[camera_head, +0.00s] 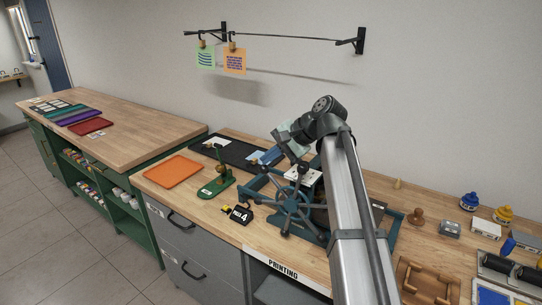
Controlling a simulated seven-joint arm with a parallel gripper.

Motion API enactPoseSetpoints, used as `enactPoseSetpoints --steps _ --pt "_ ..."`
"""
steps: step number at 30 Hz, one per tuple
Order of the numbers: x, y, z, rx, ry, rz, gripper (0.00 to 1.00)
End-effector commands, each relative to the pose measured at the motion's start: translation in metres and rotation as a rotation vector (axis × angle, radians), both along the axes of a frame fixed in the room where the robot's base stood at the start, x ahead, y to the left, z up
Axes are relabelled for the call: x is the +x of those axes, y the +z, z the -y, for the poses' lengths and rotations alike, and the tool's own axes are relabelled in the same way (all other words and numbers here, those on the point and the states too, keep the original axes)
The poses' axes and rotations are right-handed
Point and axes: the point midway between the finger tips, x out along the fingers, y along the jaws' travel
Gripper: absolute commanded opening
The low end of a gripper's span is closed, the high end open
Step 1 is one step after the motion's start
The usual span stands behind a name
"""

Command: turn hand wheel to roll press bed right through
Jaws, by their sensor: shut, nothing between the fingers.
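The hand wheel (293,206) is a teal spoked wheel on the front side of the press, standing upright. The press frame (391,232) is teal and sits on the wooden bench, partly hidden behind my arm. A long dark flat bed (238,153) stretches out to the left of the press, with a white sheet on its far left end. My gripper (299,173) hangs down from the bent arm just above the wheel. It is shut and holds nothing. Its fingertips are small here, and I cannot tell whether they touch the wheel.
Stamps, ink pots (469,201) and a wooden rack (428,283) crowd the right. Prints (234,61) hang on the wall line.

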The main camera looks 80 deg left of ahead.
Motion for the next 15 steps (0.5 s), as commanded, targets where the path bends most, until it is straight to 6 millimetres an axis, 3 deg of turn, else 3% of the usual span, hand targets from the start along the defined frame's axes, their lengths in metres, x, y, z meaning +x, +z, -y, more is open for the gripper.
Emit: enactPoseSetpoints --steps 9,15 --pt "0.001 0.002 0.0 0.0 0.0 0.0 0.0" --pt "0.009 0.019 0.002 0.002 0.0 0.0 0.0"
